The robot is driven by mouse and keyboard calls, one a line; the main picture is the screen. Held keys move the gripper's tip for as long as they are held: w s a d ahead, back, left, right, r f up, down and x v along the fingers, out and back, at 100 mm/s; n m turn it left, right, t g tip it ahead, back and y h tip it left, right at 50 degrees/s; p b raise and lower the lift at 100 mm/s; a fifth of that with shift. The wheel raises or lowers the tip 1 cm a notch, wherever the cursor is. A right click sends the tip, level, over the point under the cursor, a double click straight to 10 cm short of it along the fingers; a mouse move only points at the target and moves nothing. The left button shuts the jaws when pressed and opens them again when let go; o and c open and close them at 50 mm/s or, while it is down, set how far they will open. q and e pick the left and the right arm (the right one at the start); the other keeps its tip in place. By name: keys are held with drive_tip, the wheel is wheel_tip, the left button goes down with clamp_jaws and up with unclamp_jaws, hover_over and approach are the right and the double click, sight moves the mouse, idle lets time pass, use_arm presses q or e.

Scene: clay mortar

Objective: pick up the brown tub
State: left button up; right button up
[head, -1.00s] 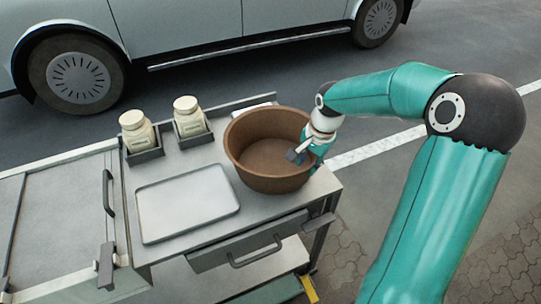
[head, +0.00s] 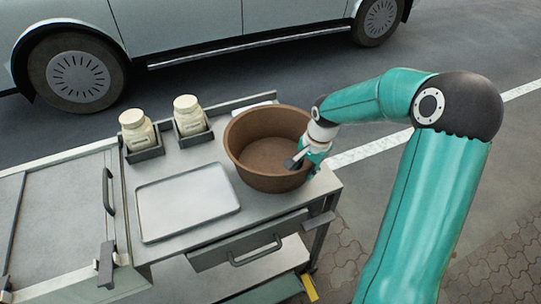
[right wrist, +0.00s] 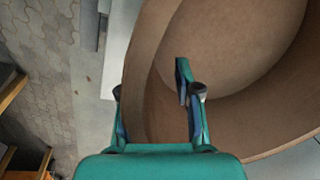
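The brown tub (head: 262,160) stands upright at the right end of the grey metal cart top. It is round, wide-mouthed and looks empty. My right gripper (head: 300,160) is at the tub's right rim in the head view. In the right wrist view the tub (right wrist: 235,60) fills the right side, and my right gripper (right wrist: 150,88) straddles its wall. One finger is inside the tub and the other is outside. The fingers look apart, with room around the wall. The outer finger is partly hidden. My left gripper is not in view.
A flat grey tray (head: 188,203) lies left of the tub. Two cream jars, one left (head: 137,130) and one right (head: 189,116), stand in holders at the cart's back edge. A drawer handle (head: 255,251) is below the top. A parked vehicle (head: 200,30) is behind.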

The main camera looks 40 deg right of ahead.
drive_tip(key=shift+c, duration=0.2)
idle(0.3)
drive_tip(key=shift+f, duration=0.1)
clamp_jaws()
